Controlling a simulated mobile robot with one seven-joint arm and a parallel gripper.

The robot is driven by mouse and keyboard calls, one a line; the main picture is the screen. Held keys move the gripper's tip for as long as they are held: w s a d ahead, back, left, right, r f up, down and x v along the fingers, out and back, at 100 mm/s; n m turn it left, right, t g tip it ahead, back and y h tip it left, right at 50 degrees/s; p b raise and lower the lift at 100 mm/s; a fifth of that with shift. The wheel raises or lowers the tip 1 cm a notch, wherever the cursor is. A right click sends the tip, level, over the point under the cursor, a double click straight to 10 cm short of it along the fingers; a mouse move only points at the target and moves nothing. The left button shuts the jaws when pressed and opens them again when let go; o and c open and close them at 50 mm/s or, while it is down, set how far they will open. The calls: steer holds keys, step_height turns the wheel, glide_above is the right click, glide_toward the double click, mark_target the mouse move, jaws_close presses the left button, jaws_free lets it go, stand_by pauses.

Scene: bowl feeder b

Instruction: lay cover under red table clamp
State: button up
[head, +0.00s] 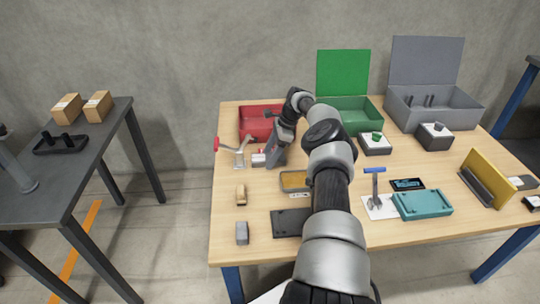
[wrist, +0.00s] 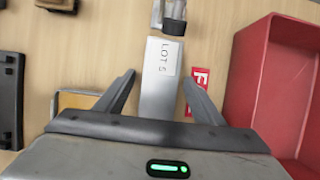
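A pale grey flat piece labelled LOT 5 (wrist: 158,85), which I take to be the cover, lies between the fingers of my gripper (wrist: 160,77). Gaps show on both sides of it, so the fingers are open around it. In the head view its light end (head: 258,159) shows beside my gripper (head: 271,156). The table clamp (head: 240,154) with red handle stands just left of it. In the wrist view the clamp's dark pad (wrist: 174,27) is at the piece's far end; I cannot tell whether it touches. My gripper hides the near end.
A red bin (head: 262,119) stands close behind my gripper, and its wall (wrist: 245,75) is at the right in the wrist view. A yellow-lined tray (head: 294,181), a dark plate (head: 288,223) and small blocks lie nearer. Green (head: 360,113) and grey (head: 440,108) boxes stand behind right.

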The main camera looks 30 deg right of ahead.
steer(key=p+v, duration=0.3)
steer(key=v, duration=0.9)
steer(key=shift+r, duration=0.15)
steer(key=shift+c, duration=0.2)
stand_by(0.9)
